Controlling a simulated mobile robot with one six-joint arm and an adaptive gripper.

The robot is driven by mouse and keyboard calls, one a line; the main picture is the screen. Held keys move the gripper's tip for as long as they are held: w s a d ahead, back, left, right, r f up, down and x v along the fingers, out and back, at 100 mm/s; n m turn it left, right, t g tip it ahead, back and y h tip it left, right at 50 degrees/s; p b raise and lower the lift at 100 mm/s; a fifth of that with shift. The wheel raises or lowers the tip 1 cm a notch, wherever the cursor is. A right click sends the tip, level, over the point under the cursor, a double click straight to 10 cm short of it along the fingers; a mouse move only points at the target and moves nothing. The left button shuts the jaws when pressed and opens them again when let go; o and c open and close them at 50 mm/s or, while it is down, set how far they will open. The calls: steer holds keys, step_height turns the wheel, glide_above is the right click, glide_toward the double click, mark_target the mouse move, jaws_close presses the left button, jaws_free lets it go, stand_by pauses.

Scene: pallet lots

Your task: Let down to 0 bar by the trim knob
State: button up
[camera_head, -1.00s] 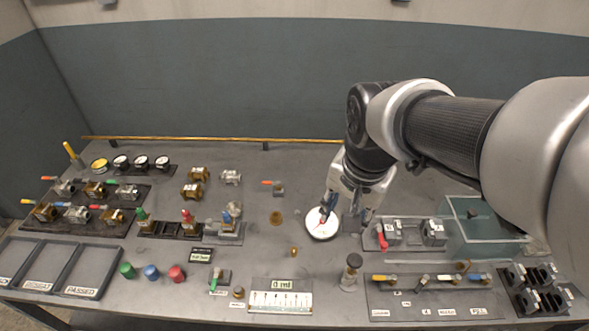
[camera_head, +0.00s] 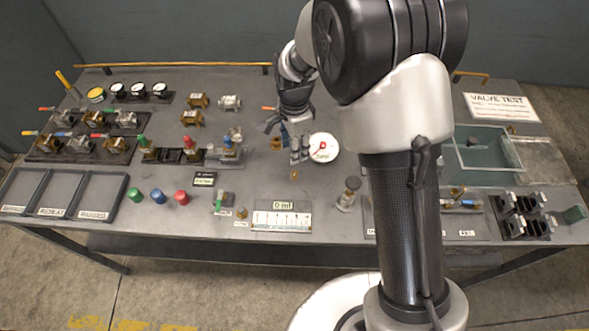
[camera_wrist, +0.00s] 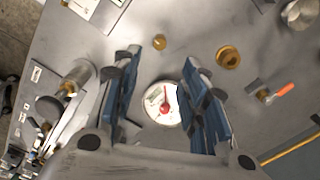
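A round white gauge (camera_head: 323,147) with a red needle lies on the bench; it also shows in the wrist view (camera_wrist: 155,112) with a red hub. The scale is too small to read. My gripper (camera_head: 287,139) is above the bench, just left of the gauge in the head view. In the wrist view my gripper (camera_wrist: 160,95) is open and empty, its blue-padded fingers wide apart with the gauge seen between them. A small brass knob (camera_head: 295,175) stands in front of the gauge and another (camera_head: 242,212) by a small label. I cannot tell which is the trim knob.
A black-topped post (camera_head: 350,190) stands front right of the gauge. A brass fitting (camera_head: 276,143) and an orange-handled valve (camera_wrist: 270,95) are close by. My arm hides part of the right side.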

mark_target(295, 173)
step_height(295, 173, down, 12)
steer(key=shift+f+b, duration=0.1)
steer(key=shift+b, duration=1.15)
jaws_close()
